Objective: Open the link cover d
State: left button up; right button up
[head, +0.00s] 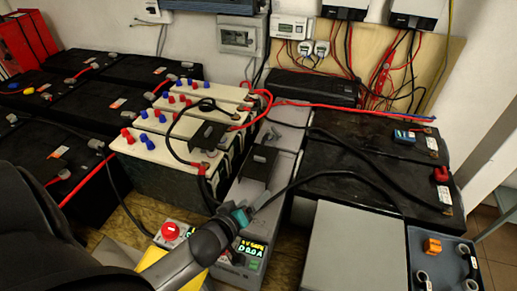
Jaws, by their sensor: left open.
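One cover (208,136) sits over the cream-topped batteries, and the other cover (257,164) sits on the long grey unit. Both look closed. No letter is readable, so I cannot tell which is link cover d. My left gripper (240,214) comes in from the lower left, with teal at its tips. It is open and appears just below and left of the nearer cover, apart from it in the picture. Whether anything lies between its fingers is too small to see. My right gripper is not in view.
Cream-topped batteries (163,150) with red and blue caps stand left of centre. A black battery (330,152) and a grey box (352,255) stand right. Black cables cross near the gripper. A red button (170,230) and a lit display (250,250) are close by.

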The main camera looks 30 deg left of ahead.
pick_arm(q)
jog(key=a+r+m+y+p, duration=0.2)
jog(key=a+r+m+p, duration=0.1)
jog(key=r+m, duration=0.15)
jog(key=m+b, duration=0.2)
jog(key=b, duration=0.1)
send_near(259, 159)
jog(key=x, duration=0.8)
jog(key=shift+w, duration=0.1)
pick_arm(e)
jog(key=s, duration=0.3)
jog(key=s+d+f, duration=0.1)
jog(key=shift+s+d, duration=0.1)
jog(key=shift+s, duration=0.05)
pick_arm(q)
jog(key=shift+c, duration=0.2)
grip_shut()
